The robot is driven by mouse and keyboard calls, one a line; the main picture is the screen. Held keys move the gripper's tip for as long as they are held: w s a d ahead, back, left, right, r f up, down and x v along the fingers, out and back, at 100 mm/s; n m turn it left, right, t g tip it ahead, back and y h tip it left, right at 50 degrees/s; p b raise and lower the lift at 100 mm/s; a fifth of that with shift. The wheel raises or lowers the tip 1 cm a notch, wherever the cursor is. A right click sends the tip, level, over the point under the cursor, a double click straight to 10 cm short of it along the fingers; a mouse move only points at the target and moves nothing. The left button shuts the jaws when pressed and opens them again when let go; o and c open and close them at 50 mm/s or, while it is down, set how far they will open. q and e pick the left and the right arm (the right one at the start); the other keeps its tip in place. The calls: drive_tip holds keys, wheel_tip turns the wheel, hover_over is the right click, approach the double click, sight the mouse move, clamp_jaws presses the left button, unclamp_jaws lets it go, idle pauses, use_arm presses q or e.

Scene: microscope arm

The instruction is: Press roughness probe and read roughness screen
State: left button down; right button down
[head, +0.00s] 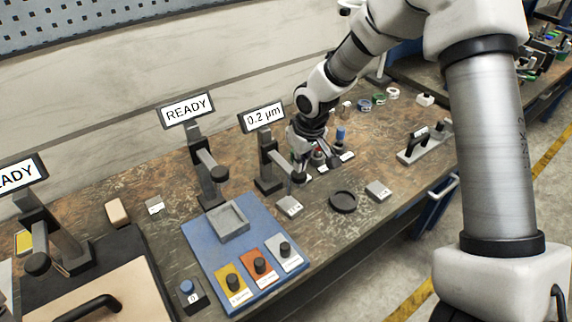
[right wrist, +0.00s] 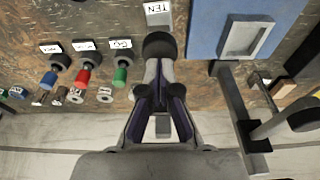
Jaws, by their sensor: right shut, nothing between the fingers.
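The roughness screen (head: 264,117) reads "0.2 µm" in the head view and stands on a dark post (head: 268,180). My right gripper (head: 305,165) is beside this post, reaching down to its probe. In the right wrist view my right gripper (right wrist: 160,65) is shut with nothing between its fingers. Its tips are right at the round black probe head (right wrist: 160,45) and appear to touch it, but I cannot tell how hard. The gripper and arm partly hide the probe in the head view. My left gripper is not in view.
Blue (right wrist: 48,79), red (right wrist: 82,77) and green (right wrist: 121,77) handled pieces stand close beside the gripper. A second screen (head: 187,109) reads "READY" above a blue mat (head: 202,248) with a grey tray. A black dish (head: 343,202) lies nearer the table edge.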

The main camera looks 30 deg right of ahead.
sight(301, 175)
drive_tip(key=shift+s+b+x, duration=0.2)
drive_tip(key=shift+b+x, duration=0.5)
drive_tip(key=shift+x, duration=0.35)
drive_tip(key=shift+s+b+x, duration=0.25)
drive_tip(key=shift+b+x, duration=0.5)
drive_tip(key=shift+x, duration=0.25)
drive_tip(key=shift+s+b+x, duration=0.2)
drive_tip(key=shift+b+x, duration=0.5)
drive_tip(key=shift+x, duration=0.35)
drive_tip(key=shift+r, duration=0.1)
drive_tip(key=p+v, duration=0.3)
drive_tip(key=w+p+v, duration=0.1)
drive_tip(key=p+v, duration=0.2)
drive_tip(key=shift+w+r, duration=0.15)
drive_tip(key=shift+r, duration=0.4)
